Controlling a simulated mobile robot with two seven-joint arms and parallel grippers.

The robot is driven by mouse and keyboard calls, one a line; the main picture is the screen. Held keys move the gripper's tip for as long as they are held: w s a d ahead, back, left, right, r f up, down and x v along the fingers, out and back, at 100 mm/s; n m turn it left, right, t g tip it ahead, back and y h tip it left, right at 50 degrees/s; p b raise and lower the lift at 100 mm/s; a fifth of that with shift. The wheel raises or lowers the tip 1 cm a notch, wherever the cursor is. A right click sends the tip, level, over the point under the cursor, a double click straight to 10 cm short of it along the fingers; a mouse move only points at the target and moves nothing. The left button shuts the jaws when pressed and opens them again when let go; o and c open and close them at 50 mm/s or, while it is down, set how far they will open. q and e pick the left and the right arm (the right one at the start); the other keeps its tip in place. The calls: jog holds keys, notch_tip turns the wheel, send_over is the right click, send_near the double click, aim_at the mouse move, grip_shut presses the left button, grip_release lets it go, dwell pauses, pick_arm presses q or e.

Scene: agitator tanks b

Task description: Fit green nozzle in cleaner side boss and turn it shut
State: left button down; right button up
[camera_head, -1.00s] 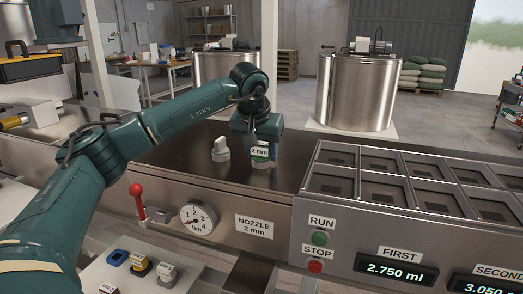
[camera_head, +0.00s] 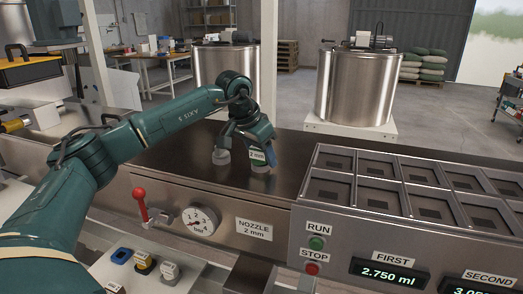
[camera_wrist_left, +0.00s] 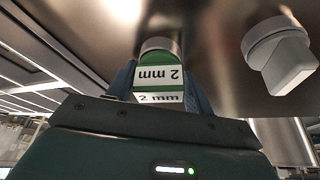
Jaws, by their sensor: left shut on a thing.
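The green nozzle (camera_head: 258,157), with its white 2 mm label, is in my left gripper (camera_head: 258,146) at the dark front deck of the cleaner. The left wrist view shows the fingers shut on both sides of the nozzle (camera_wrist_left: 160,76). Its far end meets a round metal boss (camera_wrist_left: 159,46) in the steel surface; how deep it sits is hidden. The gripper looks rotated, and the label is skewed in the head view. My right gripper is not in view.
A pale knob (camera_head: 221,156) stands close to the left of the nozzle; it also shows in the wrist view (camera_wrist_left: 282,58). A red-handled lever (camera_head: 139,195) and a pressure gauge (camera_head: 199,221) sit on the front panel. A tray of square cells (camera_head: 340,162) is to the right.

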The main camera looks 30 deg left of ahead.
pick_arm(q)
jog(key=shift+s+d+f, duration=0.2)
jog(key=shift+d+f, duration=0.05)
jog(key=shift+d, duration=0.1)
jog(key=c, duration=0.9)
grip_release()
jog(key=shift+o, duration=1.4)
jog(key=shift+s+r, duration=0.15)
jog(key=o, duration=0.4)
jog(key=shift+a, duration=0.15)
jog(key=shift+o, duration=0.2)
jog(key=shift+r, duration=0.1)
jog(key=shift+r+p, duration=1.9)
jog(key=shift+r, duration=0.3)
jog(key=shift+r+p, duration=0.45)
jog(key=shift+r, duration=0.35)
